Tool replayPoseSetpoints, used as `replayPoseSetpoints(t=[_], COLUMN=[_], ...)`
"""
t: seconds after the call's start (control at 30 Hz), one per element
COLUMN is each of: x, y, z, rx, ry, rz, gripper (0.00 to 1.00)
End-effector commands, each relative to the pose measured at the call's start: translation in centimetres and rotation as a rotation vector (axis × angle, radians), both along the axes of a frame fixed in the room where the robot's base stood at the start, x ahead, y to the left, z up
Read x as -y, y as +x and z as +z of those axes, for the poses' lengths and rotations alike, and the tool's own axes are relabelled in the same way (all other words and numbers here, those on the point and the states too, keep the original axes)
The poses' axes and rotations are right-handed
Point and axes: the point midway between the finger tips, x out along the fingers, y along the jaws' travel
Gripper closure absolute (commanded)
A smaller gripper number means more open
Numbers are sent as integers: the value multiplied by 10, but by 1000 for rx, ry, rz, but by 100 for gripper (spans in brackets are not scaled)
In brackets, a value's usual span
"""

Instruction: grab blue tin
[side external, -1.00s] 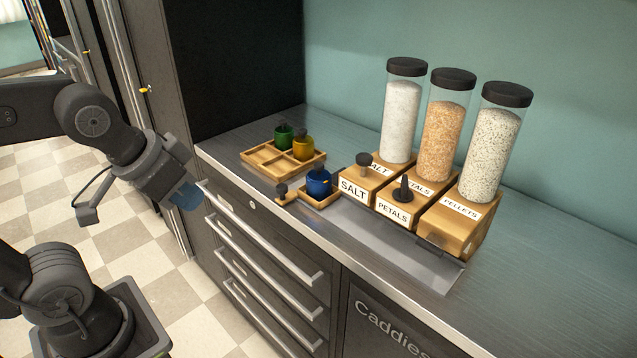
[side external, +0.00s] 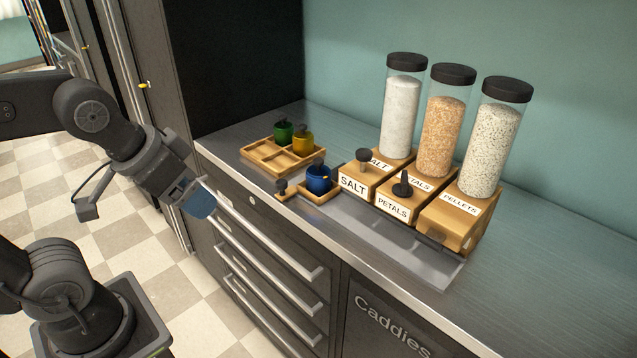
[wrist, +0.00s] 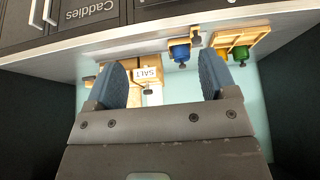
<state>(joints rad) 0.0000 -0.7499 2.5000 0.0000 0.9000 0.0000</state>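The blue tin (side external: 319,179) stands in a small wooden tray (side external: 330,193) near the front edge of the counter. It also shows in the wrist view (wrist: 180,53), beyond and between my fingers. My gripper (side external: 199,200) is left of the tin, out in front of the drawers and apart from the counter. In the wrist view my gripper (wrist: 162,82) has its two blue-grey fingers wide apart with nothing between them.
A wooden divided tray (side external: 270,158) left of the tin holds a green tin (side external: 283,133) and a yellow tin (side external: 302,144). Tall dispensers (side external: 441,122) on wooden bases stand right. The counter at far right is clear.

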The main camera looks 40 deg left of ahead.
Motion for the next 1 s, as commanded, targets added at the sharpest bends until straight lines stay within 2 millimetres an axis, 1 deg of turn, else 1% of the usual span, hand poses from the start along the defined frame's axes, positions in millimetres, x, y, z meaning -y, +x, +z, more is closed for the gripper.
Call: replayPoseSetpoints(t=[0.03,0.1,0.33,0.47,0.57,0.63,0.73,0.87,0.9,0.97,1.0], x=[0,0,0,-1,-3,-4,-8,-13,-14,-18,-20], y=[0,0,1,13,38,62,99,149,164,187,203], z=[0,0,1,11,26,37,50,56,55,53,50], rx=[0,0,-1,-24,-67,-106,-164,-235,-254,-283,-300], ry=[0,0,2,34,92,141,208,278,296,320,333], rz=[0,0,-4,-61,-175,-286,-460,-694,-767,-877,-951], gripper=[17,10,10,10,10,10,10,10,10,10,10])
